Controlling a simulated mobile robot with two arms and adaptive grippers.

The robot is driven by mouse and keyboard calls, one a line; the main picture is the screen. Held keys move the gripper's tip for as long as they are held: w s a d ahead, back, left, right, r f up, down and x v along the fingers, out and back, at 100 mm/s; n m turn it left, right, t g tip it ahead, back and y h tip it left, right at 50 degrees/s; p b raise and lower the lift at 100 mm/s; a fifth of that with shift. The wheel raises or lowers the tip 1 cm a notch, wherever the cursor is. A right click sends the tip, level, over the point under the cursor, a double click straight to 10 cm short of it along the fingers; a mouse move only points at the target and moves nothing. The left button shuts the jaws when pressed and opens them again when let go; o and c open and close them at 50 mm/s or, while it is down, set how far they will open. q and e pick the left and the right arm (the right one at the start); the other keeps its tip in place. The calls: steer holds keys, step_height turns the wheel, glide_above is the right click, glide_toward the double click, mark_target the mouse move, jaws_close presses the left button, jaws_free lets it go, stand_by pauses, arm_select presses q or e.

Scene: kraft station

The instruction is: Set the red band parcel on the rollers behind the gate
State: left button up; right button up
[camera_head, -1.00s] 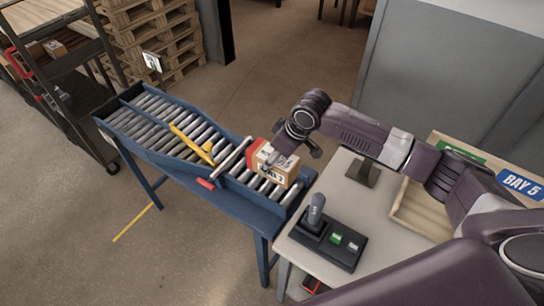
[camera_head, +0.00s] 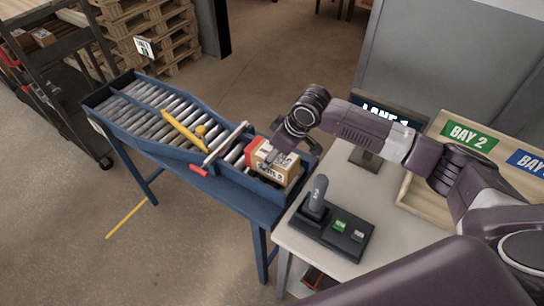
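A brown cardboard parcel with a red band (camera_head: 272,161) is at the near right end of the blue roller conveyor, on or just above the rollers; I cannot tell which. The gate (camera_head: 226,144), a pale bar with a red end, crosses the conveyor just left of the parcel. The rollers (camera_head: 146,118) stretch to the upper left beyond it. My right gripper (camera_head: 282,148) is at the parcel's top, its fingers largely hidden by its own wrist, so its opening does not show. My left gripper is out of view.
A yellow diverter arm (camera_head: 184,130) lies across the rollers beyond the gate. A control box with a lever (camera_head: 315,196) stands on the white table (camera_head: 290,239). A wooden bay tray (camera_head: 426,196) is at right. A shelf cart (camera_head: 60,90) stands left.

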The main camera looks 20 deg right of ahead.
steer(key=o, duration=1.5)
steer(key=shift+o, duration=0.2)
steer(key=v, duration=1.2)
steer(key=shift+s, duration=0.1)
steer(key=shift+a, duration=0.1)
